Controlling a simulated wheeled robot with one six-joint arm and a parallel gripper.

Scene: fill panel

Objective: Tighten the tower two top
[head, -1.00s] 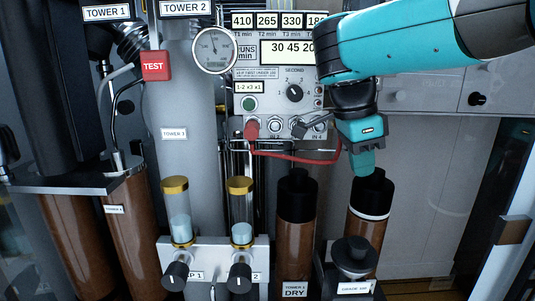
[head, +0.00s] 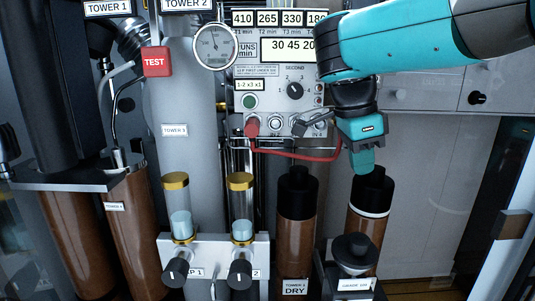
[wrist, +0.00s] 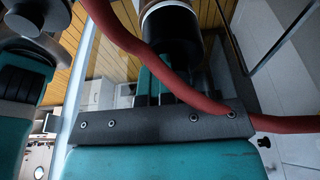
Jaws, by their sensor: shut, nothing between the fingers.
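A brown column with a black top (head: 296,190) stands right of centre in the head view; its small label reads as a tower name over "DRY", the number too small to tell. Another brown column with a black top and white ring (head: 371,197) stands to its right. A "TOWER 2" plate (head: 188,5) hangs at the upper edge above a grey cylinder. My teal gripper (head: 363,168) is shut and empty. It points down by the right column's black top; I cannot tell whether they touch. In the wrist view a black top with a white ring (wrist: 172,28) shows beyond the gripper.
A red hose (head: 300,156) loops from the control panel (head: 275,105) behind my gripper and crosses the wrist view (wrist: 165,70). Two glass tubes (head: 181,208) stand on a valve block. A black knob (head: 355,250) stands in front of the right column.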

